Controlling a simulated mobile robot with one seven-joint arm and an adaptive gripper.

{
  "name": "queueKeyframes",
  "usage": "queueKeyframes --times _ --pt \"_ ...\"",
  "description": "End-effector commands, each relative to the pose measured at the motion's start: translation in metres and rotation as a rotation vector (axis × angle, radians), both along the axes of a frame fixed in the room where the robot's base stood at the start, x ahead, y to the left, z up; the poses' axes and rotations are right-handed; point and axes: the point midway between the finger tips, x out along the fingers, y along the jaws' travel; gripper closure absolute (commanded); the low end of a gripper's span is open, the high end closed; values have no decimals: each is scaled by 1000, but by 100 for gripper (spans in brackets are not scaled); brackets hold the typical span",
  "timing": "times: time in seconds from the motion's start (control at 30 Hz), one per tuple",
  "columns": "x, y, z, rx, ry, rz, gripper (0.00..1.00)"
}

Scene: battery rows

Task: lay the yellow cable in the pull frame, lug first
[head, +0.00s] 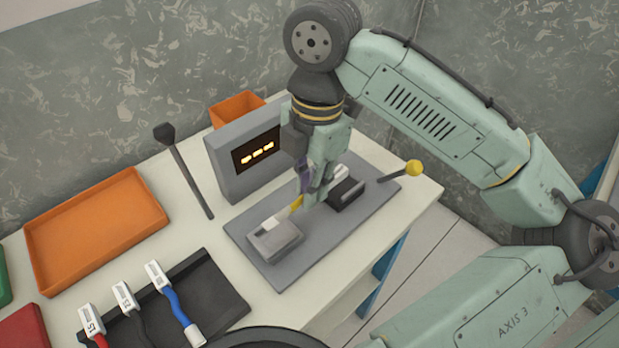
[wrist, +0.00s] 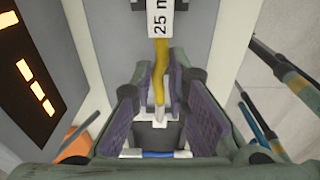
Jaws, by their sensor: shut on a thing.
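The yellow cable (head: 296,204) is in my gripper (head: 316,192), low over the grey base plate (head: 322,238) of the pull frame. In the wrist view the yellow cable (wrist: 159,62) runs between the purple finger pads of my gripper (wrist: 158,112). The frame has a light grey block (head: 275,240) at the near left and a dark block (head: 346,193) at the right.
A display (head: 256,155) with orange marks stands behind the plate. A yellow-knobbed lever (head: 413,168) and a black lever (head: 185,172) stick up. An orange tray (head: 95,235) is at left. A black tray (head: 222,290) has red, black and blue cables at front.

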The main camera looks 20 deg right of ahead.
Motion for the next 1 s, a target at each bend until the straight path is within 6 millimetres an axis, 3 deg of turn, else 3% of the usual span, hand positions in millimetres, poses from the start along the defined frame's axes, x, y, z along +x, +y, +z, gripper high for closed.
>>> queueKeyframes --times 0.4,0.87,0.9,1.0 --pt "0 0 -30 0 -1 0 100" --pt "0 0 -34 0 0 0 100" --pt "0 0 -34 0 -1 0 84" --pt "0 0 -34 0 0 0 78"
